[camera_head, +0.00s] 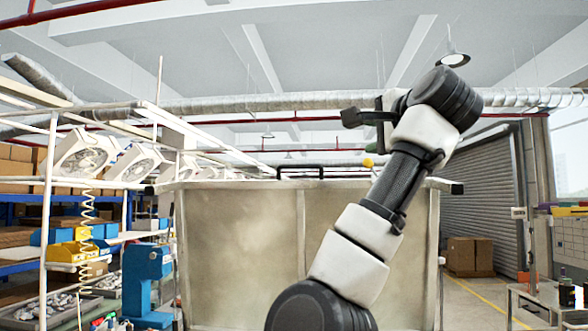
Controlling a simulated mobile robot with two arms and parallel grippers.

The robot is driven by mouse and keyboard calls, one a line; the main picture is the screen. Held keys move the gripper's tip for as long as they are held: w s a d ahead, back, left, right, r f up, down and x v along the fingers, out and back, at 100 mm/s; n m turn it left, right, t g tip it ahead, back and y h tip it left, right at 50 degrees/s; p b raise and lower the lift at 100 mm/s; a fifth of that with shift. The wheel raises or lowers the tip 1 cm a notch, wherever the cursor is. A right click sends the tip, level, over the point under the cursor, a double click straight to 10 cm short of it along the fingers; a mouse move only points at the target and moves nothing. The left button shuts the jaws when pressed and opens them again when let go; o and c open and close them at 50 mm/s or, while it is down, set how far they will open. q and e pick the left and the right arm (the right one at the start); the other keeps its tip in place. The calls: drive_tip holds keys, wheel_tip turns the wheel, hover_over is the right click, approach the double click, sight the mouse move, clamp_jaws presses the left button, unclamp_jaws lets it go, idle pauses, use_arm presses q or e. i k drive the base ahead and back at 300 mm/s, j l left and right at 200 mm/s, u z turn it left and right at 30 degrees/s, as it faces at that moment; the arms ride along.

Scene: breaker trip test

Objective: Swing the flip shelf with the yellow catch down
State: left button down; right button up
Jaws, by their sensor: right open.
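A small yellow knob (368,161), which looks like the yellow catch, shows at the top edge of a large beige upright panel (240,245). This panel may be the flip shelf, but I cannot tell for sure. My right arm crosses in front of the panel and hides part of its right side. My right gripper (348,117) is open and empty, pointing left, above the knob in the picture and apart from it. My left gripper is not in view.
A dark handle-like bar (300,170) sits on the panel's top edge. White racks with fans (85,155) and a blue machine (146,285) stand at the left. Cardboard boxes (470,255) and a small table (540,295) are at the right, with clear floor between.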

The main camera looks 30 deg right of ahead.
sight(240, 244)
drive_tip(key=i+l, duration=0.15)
drive_tip(key=i, duration=0.2)
drive_tip(key=i+l, duration=0.2)
drive_tip(key=i, duration=0.15)
drive_tip(key=i+l, duration=0.15)
drive_tip(key=i, duration=0.2)
